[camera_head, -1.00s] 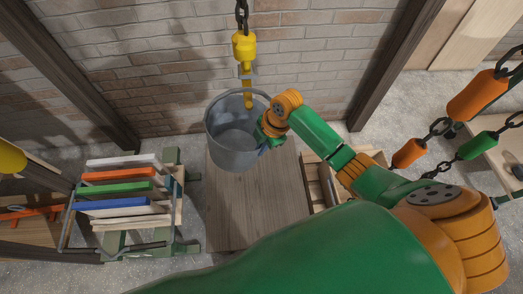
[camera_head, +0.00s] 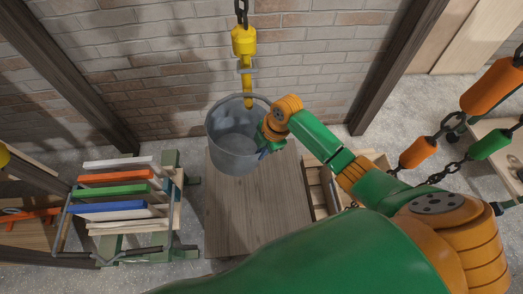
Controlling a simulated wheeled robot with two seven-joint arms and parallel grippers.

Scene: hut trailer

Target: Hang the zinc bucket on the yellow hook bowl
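The zinc bucket (camera_head: 233,143) is upright, its open top facing my camera, above the far part of a wooden table. The yellow hook (camera_head: 247,84) hangs from a dark chain in front of the brick wall, its lower end overlapping the bucket's far rim in the picture. I cannot tell whether the bucket's handle touches the hook. My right gripper (camera_head: 265,143) is at the bucket's right side, against its wall. Its fingers are largely hidden by its own wrist, so its grip cannot be made out. My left gripper is not in view.
The wooden table (camera_head: 250,215) is bare. A rack of coloured boards (camera_head: 120,195) stands at left, a wooden crate (camera_head: 320,185) at right. Orange and green cylinders on chains (camera_head: 490,85) hang at far right. Dark posts frame the brick wall.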

